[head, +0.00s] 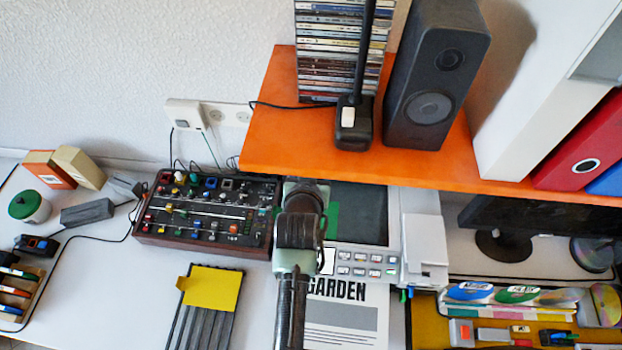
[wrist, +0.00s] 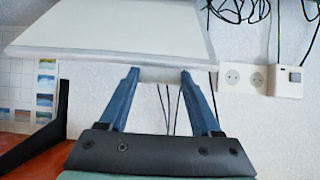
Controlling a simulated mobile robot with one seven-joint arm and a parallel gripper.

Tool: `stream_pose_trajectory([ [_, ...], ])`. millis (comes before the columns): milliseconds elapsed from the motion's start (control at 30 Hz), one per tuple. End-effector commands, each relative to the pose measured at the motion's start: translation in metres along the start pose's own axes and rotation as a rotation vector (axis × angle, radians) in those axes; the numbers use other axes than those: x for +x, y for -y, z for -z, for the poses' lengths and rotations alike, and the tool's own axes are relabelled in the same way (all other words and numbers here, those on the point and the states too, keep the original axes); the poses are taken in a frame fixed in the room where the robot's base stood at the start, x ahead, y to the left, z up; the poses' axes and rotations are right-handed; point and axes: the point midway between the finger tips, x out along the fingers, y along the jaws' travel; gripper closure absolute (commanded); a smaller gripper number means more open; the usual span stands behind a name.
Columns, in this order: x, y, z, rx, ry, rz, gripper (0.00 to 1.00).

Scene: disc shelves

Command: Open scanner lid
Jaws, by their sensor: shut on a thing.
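The scanner shows in the head view below the orange shelf, with its light button panel (head: 360,263) in front and a dark flat surface (head: 362,212) behind it. My arm covers its left part, and my fingertips are hidden there. In the wrist view, a pale flat panel (wrist: 125,30), which looks like the scanner lid, fills the upper left. My gripper (wrist: 158,76) is shut on a small pale tab (wrist: 158,75) at the panel's edge, with one blue finger on each side. I cannot tell the lid's exact angle.
The orange shelf (head: 290,130) overhangs the scanner's back edge and carries a speaker (head: 437,75) and a disc stack (head: 312,45). A mixer (head: 205,215) stands close to the left. A white device (head: 424,250) stands at the right. A GARDEN sheet (head: 345,320) lies in front.

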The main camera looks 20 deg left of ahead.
Motion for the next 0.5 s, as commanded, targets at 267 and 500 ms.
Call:
stream_pose_trajectory([
  [267,0.0018,-0.0002,0.0153,0.0,-0.021,0.0,1.0],
  [500,0.0016,-0.0002,0.0155,0.0,-0.021,0.0,1.0],
])
